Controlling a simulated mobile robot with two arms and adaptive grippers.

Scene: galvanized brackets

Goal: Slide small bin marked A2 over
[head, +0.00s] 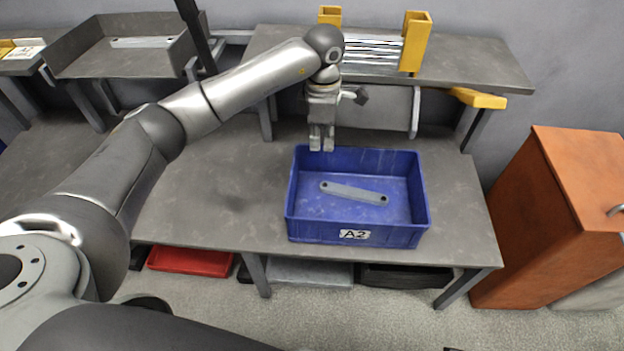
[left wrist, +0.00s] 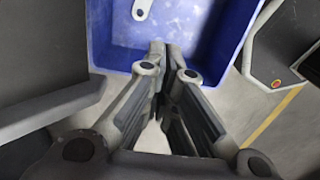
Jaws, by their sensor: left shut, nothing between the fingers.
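The blue bin marked A2 (head: 357,237) stands upright on the grey workbench, right of its middle. A flat galvanized bracket (head: 354,193) lies inside on its floor. My left gripper (head: 322,148) points down at the bin's far wall, near its left end. Its fingers are shut with nothing between them. In the left wrist view the closed fingers (left wrist: 165,50) overlap the bin (left wrist: 205,30); whether they touch its wall I cannot tell. Part of the bracket (left wrist: 142,9) shows at the top of that view. My right gripper is not in view.
The workbench (head: 210,200) is clear left of the bin. A raised shelf (head: 480,62) behind carries yellow holders (head: 416,40) with metal strips. A grey tray (head: 75,62) stands at back left. An orange cabinet (head: 560,210) stands at right. A red bin (head: 190,261) sits below.

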